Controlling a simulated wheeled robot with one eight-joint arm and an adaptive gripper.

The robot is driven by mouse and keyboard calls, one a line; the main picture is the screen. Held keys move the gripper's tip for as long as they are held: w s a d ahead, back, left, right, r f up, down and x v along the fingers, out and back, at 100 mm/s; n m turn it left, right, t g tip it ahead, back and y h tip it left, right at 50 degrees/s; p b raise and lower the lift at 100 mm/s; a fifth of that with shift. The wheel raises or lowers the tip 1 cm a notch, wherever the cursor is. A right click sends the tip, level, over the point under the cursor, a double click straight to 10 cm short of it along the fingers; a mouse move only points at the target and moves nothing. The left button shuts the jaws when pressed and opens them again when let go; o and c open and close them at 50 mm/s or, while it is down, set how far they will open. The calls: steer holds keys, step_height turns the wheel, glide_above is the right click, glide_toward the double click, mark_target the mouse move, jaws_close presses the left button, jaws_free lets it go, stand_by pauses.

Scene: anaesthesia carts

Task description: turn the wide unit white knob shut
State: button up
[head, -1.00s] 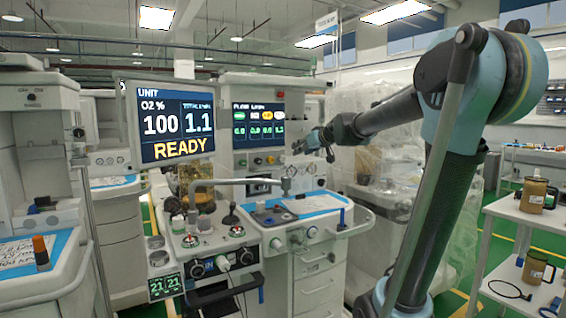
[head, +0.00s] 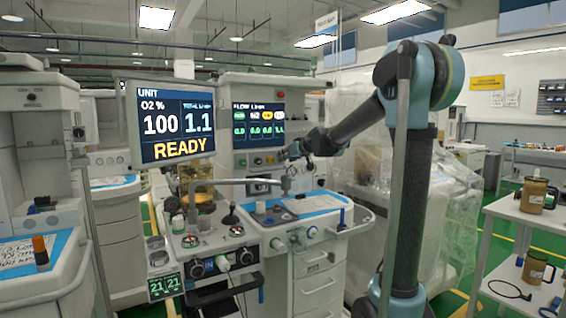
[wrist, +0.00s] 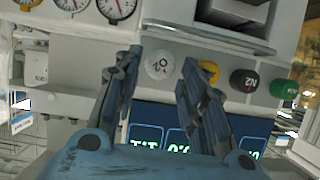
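The white knob (wrist: 158,65), with lettering on its face, is on the panel of the wide unit; the wrist view shows it upside down. My gripper (wrist: 161,57) is open, with one finger on each side of the knob in that view. I cannot tell whether the fingertips reach around it or stop short, and no contact is visible. In the head view my gripper (head: 285,154) is at the right end of the knob row below the flow screen (head: 258,125), and it hides the white knob there.
Beside the white knob are a yellow knob (wrist: 209,72), a black knob (wrist: 244,80) and a green knob (wrist: 283,84). Round gauges (wrist: 117,8) lie on the other side. A bent grey tube (head: 235,182) stands over the worktop below my gripper. Plastic-wrapped equipment (head: 350,150) is close behind my arm.

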steer(key=shift+x, duration=1.75)
steer(key=c, duration=0.8)
